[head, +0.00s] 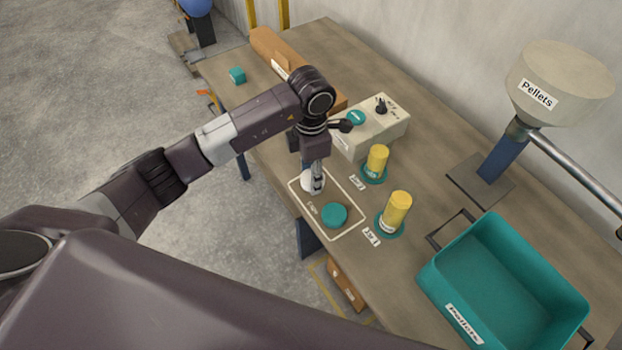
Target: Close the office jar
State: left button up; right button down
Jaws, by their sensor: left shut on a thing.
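My left gripper (316,187) points down over the outlined rectangle (345,235) at the table's near edge. It is shut on a round white piece, which looks like a lid (307,182); the fingers partly hide it, and I cannot tell whether it is lifted. A round teal lid (334,215) lies in the same rectangle, nearer to me. Two yellow jars stand upright to the right on teal round bases: one farther off (378,158) and one nearer (397,207). Their labels are too small to read, so I cannot tell which is the office jar. My right gripper is not in view.
A control box (385,130) with a knob stands behind the jars. A teal bin (500,275) is at the right, near a Pellets hopper (560,85) on a blue post.

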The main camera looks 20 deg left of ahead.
aim_at(308, 181)
pick_arm(q)
notch_tip(308, 181, up, 17)
jog(key=b, duration=0.1)
jog(key=shift+r, duration=0.2)
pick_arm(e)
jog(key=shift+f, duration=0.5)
pick_arm(q)
jog(key=s+a+f+m, duration=0.1)
jog(key=s+m, duration=0.6)
jog(key=m, duration=0.5)
jog(key=s+a+f+m, duration=0.1)
jog(key=s+m, duration=0.5)
jog(key=m, duration=0.7)
jog(key=shift+s+a, duration=0.35)
jog(key=shift+a, duration=0.45)
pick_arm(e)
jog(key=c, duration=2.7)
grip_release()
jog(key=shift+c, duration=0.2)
